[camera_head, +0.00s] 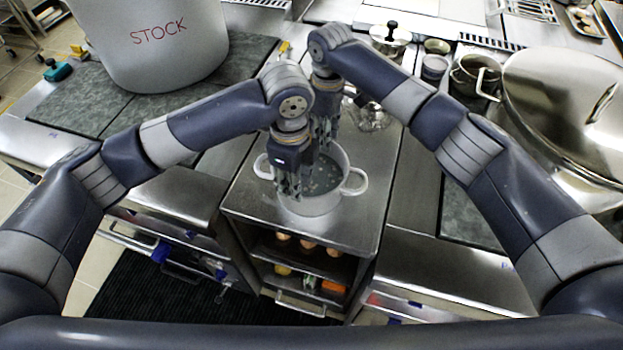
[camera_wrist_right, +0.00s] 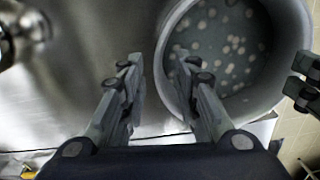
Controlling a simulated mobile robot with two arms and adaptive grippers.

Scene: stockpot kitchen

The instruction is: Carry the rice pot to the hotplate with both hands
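A grey two-handled pot (camera_head: 318,203), which looks like the rice pot, stands upright on a steel cabinet top. It holds dark liquid with pale round bits and also shows in the right wrist view (camera_wrist_right: 291,28). My right gripper (camera_head: 325,135) is over the pot's far side. In the right wrist view its fingers (camera_wrist_right: 160,68) are apart, one over the pot's inside and one outside the wall. My left gripper (camera_head: 288,188) is at the pot's left near side, hiding some rim. Its fingers look parted at the right wrist view's edge (camera_wrist_right: 302,80). Contact is unclear. I cannot identify the hotplate.
A large pot marked STOCK (camera_head: 150,50) stands on dark slabs at the left. A small steel pot (camera_head: 468,80) and a big shiny vessel (camera_head: 560,115) are at the right. Shelves with food (camera_head: 305,265) are below the cabinet top. A bare dark slab (camera_head: 470,220) lies at the right.

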